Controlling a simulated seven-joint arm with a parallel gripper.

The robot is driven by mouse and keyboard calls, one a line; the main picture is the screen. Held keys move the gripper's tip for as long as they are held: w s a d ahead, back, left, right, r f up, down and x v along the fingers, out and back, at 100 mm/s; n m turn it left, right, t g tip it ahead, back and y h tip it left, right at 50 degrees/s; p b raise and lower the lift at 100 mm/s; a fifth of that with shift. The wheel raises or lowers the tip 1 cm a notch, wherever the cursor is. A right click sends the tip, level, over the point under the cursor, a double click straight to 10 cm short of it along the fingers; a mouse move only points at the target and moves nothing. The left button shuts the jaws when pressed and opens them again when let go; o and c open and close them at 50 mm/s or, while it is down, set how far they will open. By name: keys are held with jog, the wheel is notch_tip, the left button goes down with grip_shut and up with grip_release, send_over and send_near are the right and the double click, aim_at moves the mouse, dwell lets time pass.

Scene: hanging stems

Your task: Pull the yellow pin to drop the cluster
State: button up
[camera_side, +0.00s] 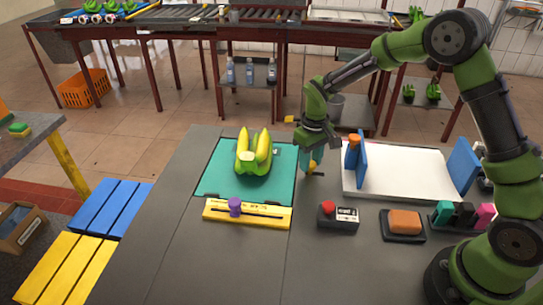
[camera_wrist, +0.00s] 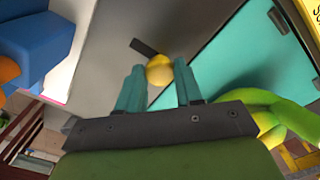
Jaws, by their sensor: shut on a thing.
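The banana cluster (camera_side: 253,155), yellow with a green lower part, is on a teal mat (camera_side: 212,175). Whether anything still holds it from above I cannot tell. Part of it shows at the right of the wrist view (camera_wrist: 265,108). My gripper (camera_side: 311,163) points down just right of the mat, apart from the cluster. In the wrist view my gripper (camera_wrist: 159,82) has its teal fingers around the round yellow knob of the pin (camera_wrist: 159,70). A short dark bar extends from the knob. In the side view the pin (camera_side: 312,172) shows small below the fingers.
A yellow rail with a purple knob (camera_side: 235,206) lies in front of the mat. A white board with blue uprights (camera_side: 405,172) is at right. A red-button box (camera_side: 338,216) and an orange block (camera_side: 405,221) stand at the front. Grey tabletop (camera_side: 205,255) is clear at front left.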

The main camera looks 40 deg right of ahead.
jog(key=shift+s+d, duration=1.25)
jog(key=shift+d, duration=0.05)
grip_shut()
jog(key=o, duration=1.1)
grip_release()
jog(key=shift+r, duration=0.15)
jog(key=shift+w+r, duration=0.1)
jog(key=shift+r, duration=0.25)
notch_tip(320, 180, up, 16)
